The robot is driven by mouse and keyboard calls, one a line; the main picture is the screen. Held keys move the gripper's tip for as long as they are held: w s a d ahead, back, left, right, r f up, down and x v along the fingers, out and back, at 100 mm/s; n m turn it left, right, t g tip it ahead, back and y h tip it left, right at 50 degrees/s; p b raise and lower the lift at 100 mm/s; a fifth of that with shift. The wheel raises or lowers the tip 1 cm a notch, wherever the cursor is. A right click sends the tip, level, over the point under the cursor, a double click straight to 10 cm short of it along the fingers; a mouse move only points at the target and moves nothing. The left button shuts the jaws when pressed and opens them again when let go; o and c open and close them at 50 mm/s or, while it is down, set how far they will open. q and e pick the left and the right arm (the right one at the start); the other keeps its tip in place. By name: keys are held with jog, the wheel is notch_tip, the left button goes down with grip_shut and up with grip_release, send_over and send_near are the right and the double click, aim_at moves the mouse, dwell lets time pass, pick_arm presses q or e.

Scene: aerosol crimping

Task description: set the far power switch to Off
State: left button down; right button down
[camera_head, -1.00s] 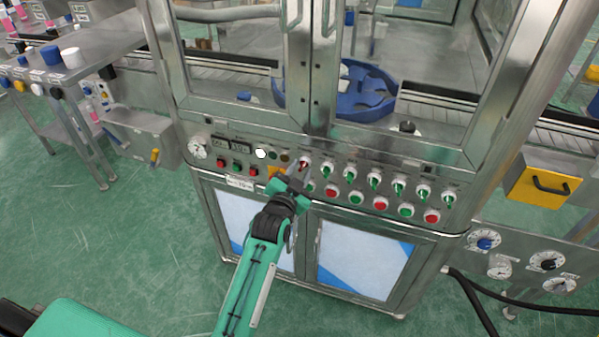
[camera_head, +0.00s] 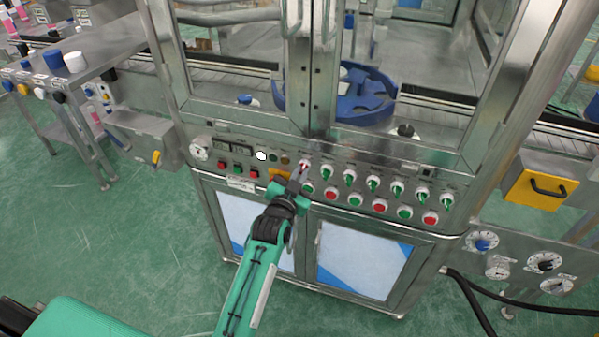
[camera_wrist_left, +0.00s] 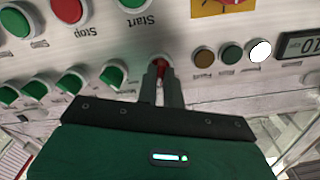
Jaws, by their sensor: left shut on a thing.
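A rotary switch with a red handle (camera_head: 304,164) sits at the left end of a row of knobs on the front panel of the steel machine. It also shows in the left wrist view (camera_wrist_left: 161,65), between my fingertips. My left gripper (camera_head: 300,172) reaches the panel from below and is shut on this red handle. In the wrist view its two fingers (camera_wrist_left: 161,75) hide part of the knob. The other switches of the row have green handles (camera_head: 350,175). I cannot read the label of the held switch. My right gripper is not in view.
Green and red push buttons (camera_head: 380,205) sit just below the switch row. A yellow plate with a red button (camera_wrist_left: 225,4) and small round lamps (camera_wrist_left: 231,54) are close to the held switch. A yellow drawer (camera_head: 541,188) is at right. Open green floor lies at left.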

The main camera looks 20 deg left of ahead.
pick_arm(q)
jog(key=n+p, duration=0.3)
jog(key=n, duration=0.2)
jog(key=shift+r+n, duration=0.15)
jog(key=shift+n, duration=0.15)
jog(key=shift+n+p, duration=1)
jog(key=shift+n, duration=1.2)
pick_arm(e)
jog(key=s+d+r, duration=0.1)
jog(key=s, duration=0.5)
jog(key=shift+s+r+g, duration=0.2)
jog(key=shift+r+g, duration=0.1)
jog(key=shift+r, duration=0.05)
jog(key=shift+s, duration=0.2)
pick_arm(q)
jog(key=c, duration=1.5)
grip_release()
jog(key=shift+c, duration=0.2)
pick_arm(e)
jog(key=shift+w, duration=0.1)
pick_arm(q)
jog(key=shift+s, duration=0.1)
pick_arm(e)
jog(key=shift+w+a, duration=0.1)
